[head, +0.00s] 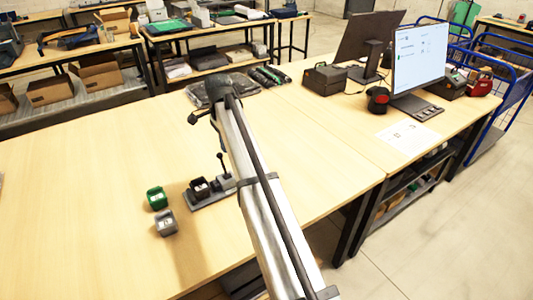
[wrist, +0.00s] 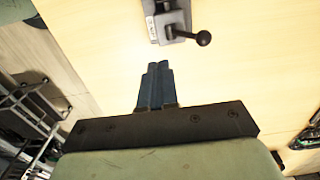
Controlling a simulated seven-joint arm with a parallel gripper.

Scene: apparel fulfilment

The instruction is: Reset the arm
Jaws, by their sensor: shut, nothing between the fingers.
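My arm reaches across the head view over the wooden table (head: 100,165). In the wrist view my gripper (wrist: 158,68) points toward the table with its two dark fingers pressed together and nothing between them. A grey device with a black-knobbed lever (wrist: 174,22) lies beyond the fingertips, apart from them. In the head view this lever device (head: 221,181) stands on the table just left of my arm. My fingers cannot be made out in the head view.

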